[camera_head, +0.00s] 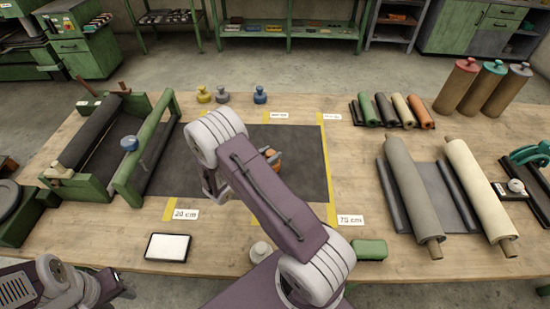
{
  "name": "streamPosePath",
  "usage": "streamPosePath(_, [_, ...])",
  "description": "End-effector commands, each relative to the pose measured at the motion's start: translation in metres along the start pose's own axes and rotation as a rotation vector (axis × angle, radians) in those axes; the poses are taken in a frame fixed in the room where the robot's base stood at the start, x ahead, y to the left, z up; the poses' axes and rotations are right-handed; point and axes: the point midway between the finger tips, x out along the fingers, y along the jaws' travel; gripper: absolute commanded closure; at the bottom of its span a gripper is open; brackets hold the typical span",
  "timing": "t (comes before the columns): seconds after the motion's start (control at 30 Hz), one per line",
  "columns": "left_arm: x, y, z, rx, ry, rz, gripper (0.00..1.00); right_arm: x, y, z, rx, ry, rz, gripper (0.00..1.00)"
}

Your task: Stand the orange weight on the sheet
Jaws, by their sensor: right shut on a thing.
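The dark sheet (305,165) lies flat across the middle of the table, running out from the green roll stand (150,150) at the left. The orange weight (274,158) shows just right of my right forearm, over the sheet, partly hidden. My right gripper (266,153) is mostly hidden behind that forearm; it is shut on the orange weight. Whether the weight touches the sheet cannot be told. My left gripper (112,289) is low at the left, off the table's front edge, and its jaws are unclear.
Yellow, grey and blue weights (260,95) stand behind the sheet. Yellow tapes mark 20 cm (185,214) and 70 cm (350,220). A white-screened tablet (167,247), a pale weight (260,251) and a green box (370,250) lie in front. Large rolls (410,190) lie at right.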

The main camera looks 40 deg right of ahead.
Motion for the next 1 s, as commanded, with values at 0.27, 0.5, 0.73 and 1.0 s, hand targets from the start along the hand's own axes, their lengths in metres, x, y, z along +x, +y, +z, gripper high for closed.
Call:
streamPosePath(0.27, [0.000,0.000,0.000,0.000,0.000,0.000,0.60,0.007,0.001,-0.021,-0.002,-0.004,-0.001,1.00])
streamPosePath(0.5, [0.000,0.000,0.000,0.000,0.000,0.000,0.60,0.012,0.001,-0.037,0.001,-0.005,0.000,1.00])
streamPosePath(0.73, [0.002,0.000,0.000,0.000,0.000,0.000,0.60,0.013,0.001,-0.039,0.002,-0.005,0.001,1.00])
streamPosePath(1.0, [0.003,0.000,0.000,0.000,0.000,0.000,0.60,0.013,0.001,-0.041,0.000,0.000,0.000,0.45])
